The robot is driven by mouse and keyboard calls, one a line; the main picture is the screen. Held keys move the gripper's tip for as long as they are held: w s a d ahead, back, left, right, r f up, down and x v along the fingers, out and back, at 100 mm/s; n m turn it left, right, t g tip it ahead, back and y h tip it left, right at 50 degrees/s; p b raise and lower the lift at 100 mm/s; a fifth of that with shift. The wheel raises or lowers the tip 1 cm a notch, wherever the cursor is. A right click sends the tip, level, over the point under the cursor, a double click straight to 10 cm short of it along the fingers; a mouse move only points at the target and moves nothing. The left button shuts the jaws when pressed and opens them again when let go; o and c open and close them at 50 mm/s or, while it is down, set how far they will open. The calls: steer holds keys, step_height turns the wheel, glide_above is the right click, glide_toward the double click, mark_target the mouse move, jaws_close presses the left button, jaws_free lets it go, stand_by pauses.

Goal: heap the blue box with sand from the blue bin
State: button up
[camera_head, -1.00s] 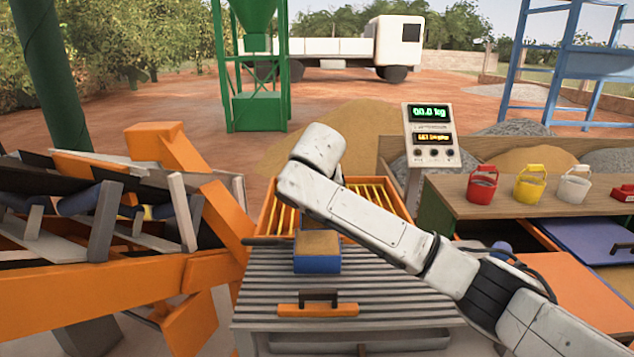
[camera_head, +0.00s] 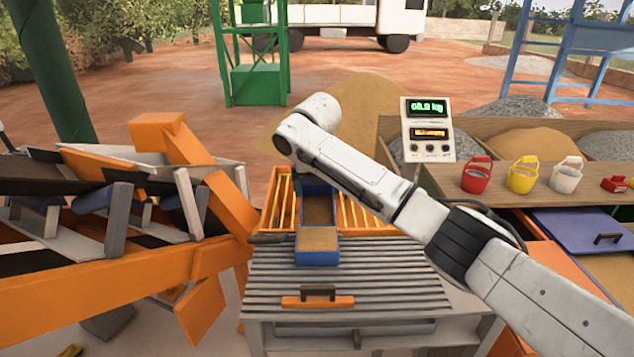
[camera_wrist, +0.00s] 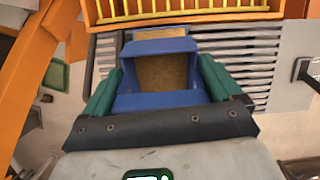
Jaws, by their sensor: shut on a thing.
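The blue box (camera_head: 317,257) stands on the ribbed grey table, with sand showing across its top at about rim level. It also shows beyond the held scoop in the wrist view (camera_wrist: 190,47). My gripper (camera_wrist: 160,88) has green fingers shut on both sides of a blue scoop (camera_wrist: 160,102) with sand inside. In the head view the scoop (camera_head: 318,188) is just behind the box, partly hidden by my arm. At the right, a blue lid (camera_head: 575,232) with a dark handle lies beside exposed sand; I cannot tell whether this is the blue bin.
An orange tray with yellow bars (camera_head: 283,200) lies behind the box. An orange float (camera_head: 318,301) with a dark handle lies in front. An orange conveyor frame (camera_head: 120,280) stands left.

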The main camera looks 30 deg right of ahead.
steer(key=shift+r+g+y, duration=0.35)
steer(key=shift+g+y, duration=0.15)
steer(key=shift+g, duration=0.25)
steer(key=shift+r+g+y, duration=0.35)
steer(key=shift+g+y, duration=0.15)
steer(key=shift+g, duration=0.25)
